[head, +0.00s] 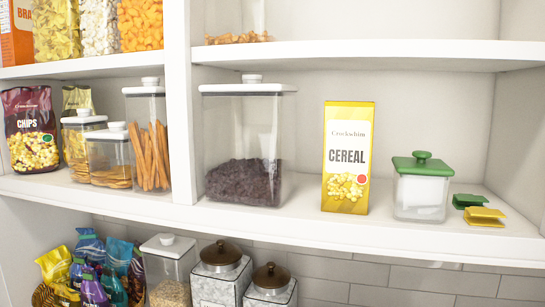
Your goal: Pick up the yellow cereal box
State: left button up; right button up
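The yellow cereal box (346,190) stands upright on the middle shelf (300,212) in the head view, right of centre. Its front has a white label reading CEREAL and a picture of cereal pieces. It stands apart from the things on both sides and nothing covers it. Neither of my grippers is in view.
A large clear container (243,135) with dark contents stands left of the box. A green-lidded jar (421,188) stands close on its right, then green (469,200) and yellow clips (485,217). An upper shelf (370,54) runs above. A white divider (179,100) stands further left.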

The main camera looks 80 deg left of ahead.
aim_at(349, 127)
jog(key=u, duration=2.15)
